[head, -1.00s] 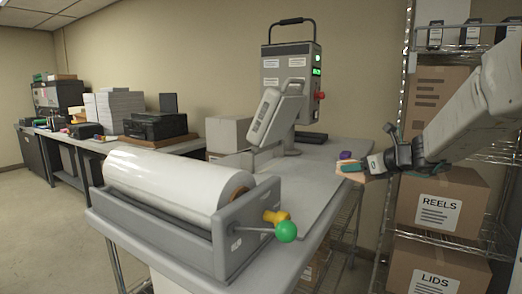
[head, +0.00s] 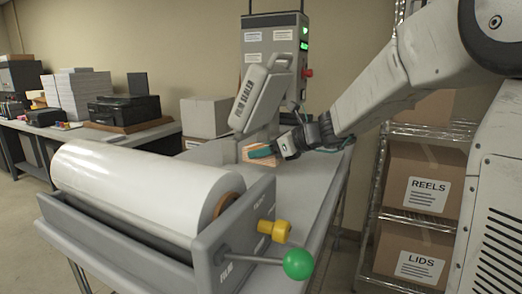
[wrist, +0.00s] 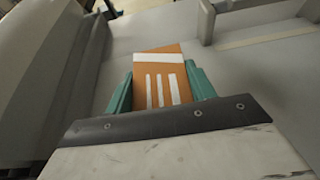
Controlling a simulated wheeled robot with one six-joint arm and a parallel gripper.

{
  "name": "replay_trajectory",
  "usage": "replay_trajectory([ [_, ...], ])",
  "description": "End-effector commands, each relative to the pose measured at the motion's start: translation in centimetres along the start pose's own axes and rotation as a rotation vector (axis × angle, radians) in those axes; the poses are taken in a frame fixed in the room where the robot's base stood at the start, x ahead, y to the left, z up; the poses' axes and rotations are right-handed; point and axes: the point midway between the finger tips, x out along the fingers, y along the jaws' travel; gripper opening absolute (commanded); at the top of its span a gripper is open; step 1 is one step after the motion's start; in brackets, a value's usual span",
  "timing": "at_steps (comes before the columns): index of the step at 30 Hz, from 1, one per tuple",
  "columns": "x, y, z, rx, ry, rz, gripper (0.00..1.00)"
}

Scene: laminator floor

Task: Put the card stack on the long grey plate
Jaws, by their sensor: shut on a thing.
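The card stack (head: 247,156) is an orange-tan block. In the wrist view the card stack (wrist: 158,72) shows a white band and white stripes on top. My gripper (head: 262,153) has teal fingers; in the wrist view the gripper (wrist: 161,85) is shut on the stack from both sides. It holds the stack over the worktable, beyond the film roll and in front of the film sealer. A long flat grey plate (head: 300,185) appears to lie along the table below and right of the stack; its outline is hard to separate from the tabletop. I cannot tell the stack's height above it.
A large white film roll (head: 135,185) in a grey cradle fills the near left, with a yellow knob (head: 275,230) and green ball handle (head: 298,264) sticking out. The film sealer (head: 270,80) stands behind. Shelving with boxes (head: 415,185) is at right.

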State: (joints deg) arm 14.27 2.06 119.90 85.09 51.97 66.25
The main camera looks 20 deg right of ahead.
Motion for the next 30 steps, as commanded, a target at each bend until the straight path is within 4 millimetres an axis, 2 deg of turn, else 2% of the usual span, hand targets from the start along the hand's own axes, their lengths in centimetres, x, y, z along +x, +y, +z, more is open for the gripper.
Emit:
replay_trajectory([
  [3,0.6,0.8,0.1,-0.008,0.000,0.020,0.23],
  [7,0.9,0.8,-0.7,-0.006,0.000,0.020,0.23],
  [21,2.7,0.7,-5.2,-0.005,0.000,0.018,0.23],
  [30,3.1,0.7,-6.1,-0.007,-0.001,0.017,0.23],
])
